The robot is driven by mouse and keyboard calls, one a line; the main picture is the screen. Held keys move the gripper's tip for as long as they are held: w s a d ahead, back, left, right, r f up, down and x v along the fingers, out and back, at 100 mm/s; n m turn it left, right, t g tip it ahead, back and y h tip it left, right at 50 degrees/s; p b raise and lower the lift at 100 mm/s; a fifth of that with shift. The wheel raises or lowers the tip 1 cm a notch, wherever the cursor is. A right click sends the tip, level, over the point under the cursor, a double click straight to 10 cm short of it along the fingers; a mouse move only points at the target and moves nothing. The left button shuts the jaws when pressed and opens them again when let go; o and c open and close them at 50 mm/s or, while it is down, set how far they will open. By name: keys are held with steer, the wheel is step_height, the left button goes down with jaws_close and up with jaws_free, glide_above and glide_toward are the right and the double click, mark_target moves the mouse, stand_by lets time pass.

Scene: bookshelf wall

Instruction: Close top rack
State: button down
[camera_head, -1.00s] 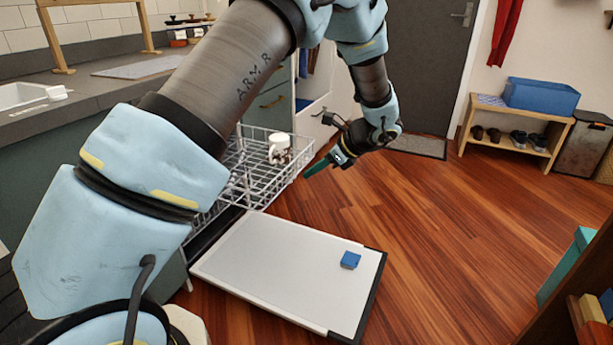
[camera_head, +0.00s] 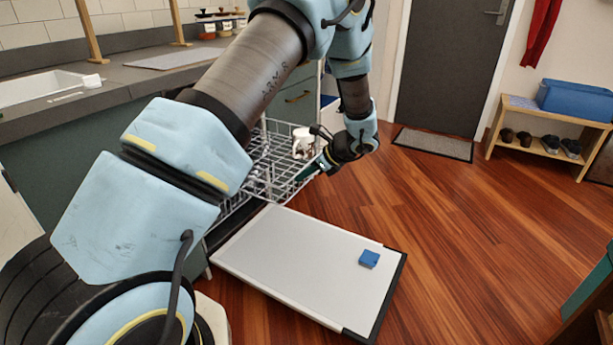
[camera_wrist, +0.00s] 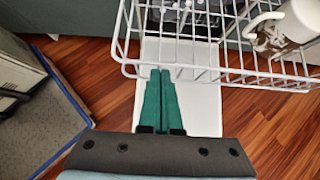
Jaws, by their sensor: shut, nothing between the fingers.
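The top rack (camera_head: 262,180) is a white wire rack pulled out from the dishwasher under the counter, above the lowered door (camera_head: 300,262). A white mug with a dark pattern (camera_head: 302,143) stands in it. My gripper (camera_head: 302,174) is shut and empty, at the rack's outer edge in the head view. In the wrist view the two green fingers (camera_wrist: 160,74) lie together, with their tips by the front wires of the rack (camera_wrist: 190,72). I cannot tell whether they touch. The mug also shows in the wrist view (camera_wrist: 290,25). My arm hides part of the rack.
A blue block (camera_head: 369,259) lies on the lowered door. A wooden bench (camera_head: 545,140) with shoes and a blue box stands at the back right by the dark door (camera_head: 449,70). Wood floor (camera_head: 470,230) is open to the right.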

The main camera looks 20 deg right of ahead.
steer(key=w+a+p, duration=0.1)
steer(key=w+a, duration=0.9)
steer(key=w+a+p, duration=0.2)
steer(key=w+a, duration=0.8)
steer(key=w, duration=0.1)
steer(key=w+a+p, duration=0.1)
steer(key=w+a, duration=0.9)
steer(key=w, duration=0.1)
steer(key=shift+a+p, duration=0.15)
steer(key=shift+p, duration=0.25)
steer(key=shift+w+a+r, duration=0.1)
steer(key=shift+w+a, duration=0.25)
